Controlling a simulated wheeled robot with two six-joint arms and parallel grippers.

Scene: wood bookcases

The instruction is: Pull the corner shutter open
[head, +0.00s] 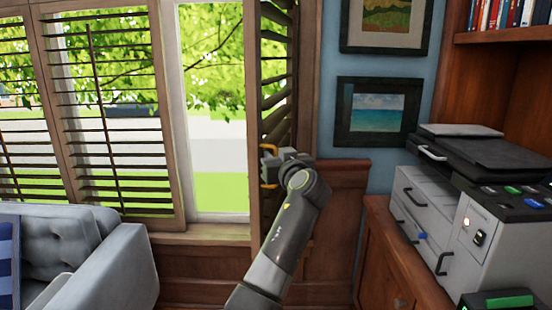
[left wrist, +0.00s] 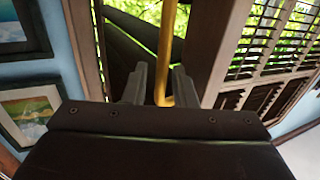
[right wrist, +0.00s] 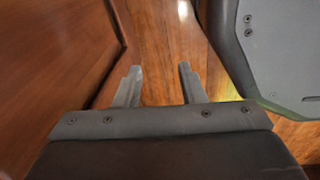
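The corner shutter (head: 276,85) is a wood-framed louvred panel at the right side of the window, standing at an angle to it, with a clear gap of bare glass to its left. Its yellow handle (head: 268,179) shows low on the panel. My left gripper (head: 274,163) is at the handle. In the left wrist view, the yellow handle bar (left wrist: 163,62) runs between the two fingers, which stand apart with a small gap visible beside the bar. My right gripper (right wrist: 160,75) is open and empty, over brown wood.
Other louvred shutters (head: 105,110) cover the window's left part. A grey sofa (head: 95,255) stands at lower left. A printer (head: 450,210) sits on a wooden cabinet at right. Framed pictures (head: 377,111) hang on the blue wall right of the shutter.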

